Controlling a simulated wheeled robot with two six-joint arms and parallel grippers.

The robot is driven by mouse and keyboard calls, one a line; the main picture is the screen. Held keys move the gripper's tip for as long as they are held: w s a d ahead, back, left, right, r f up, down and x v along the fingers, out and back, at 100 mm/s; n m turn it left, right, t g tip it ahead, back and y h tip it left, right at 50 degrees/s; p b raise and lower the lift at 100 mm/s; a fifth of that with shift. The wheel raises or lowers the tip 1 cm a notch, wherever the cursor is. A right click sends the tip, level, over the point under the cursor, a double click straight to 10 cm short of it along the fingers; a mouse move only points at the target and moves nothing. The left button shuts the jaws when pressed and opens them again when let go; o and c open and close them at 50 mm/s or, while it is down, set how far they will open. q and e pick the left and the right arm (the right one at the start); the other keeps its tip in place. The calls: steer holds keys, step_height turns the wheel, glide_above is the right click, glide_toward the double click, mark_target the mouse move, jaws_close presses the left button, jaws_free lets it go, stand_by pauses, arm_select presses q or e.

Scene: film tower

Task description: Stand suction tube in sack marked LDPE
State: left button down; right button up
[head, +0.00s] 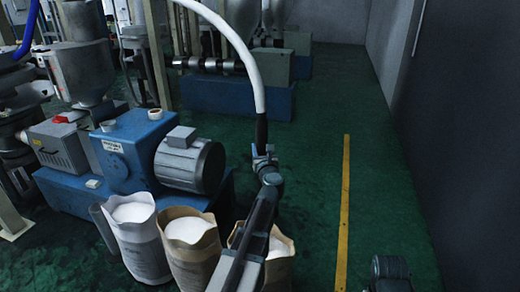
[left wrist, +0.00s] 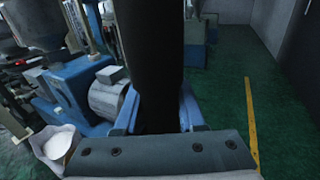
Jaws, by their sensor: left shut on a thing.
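The suction tube is a black pipe (head: 262,130) on the end of a white hose (head: 243,60) that arches down from the top of the head view. In the left wrist view the black pipe (left wrist: 150,70) stands between the jaws. Three open sacks of white granules stand in a row: a pale left sack (head: 140,250), a tan middle sack (head: 195,262) and a right sack (head: 280,270) partly hidden by my left arm. Their print is too small to read.
A blue machine (head: 125,160) with a grey motor (head: 190,165) stands right behind the sacks. A grey cylinder (head: 103,228) leans beside the left sack. Green floor with a yellow line (head: 345,200) is clear to the right, up to a dark wall (head: 465,120).

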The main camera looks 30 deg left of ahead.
arm_select(q)
step_height(320, 180, down, 33)
steer(key=b, duration=3.2)
steer(key=shift+r, duration=0.2)
steer(key=shift+c, duration=2.1)
jaws_free()
steer(key=v, duration=1.3)
steer(key=shift+s+d, duration=0.25)
steer(key=shift+s, duration=0.1)
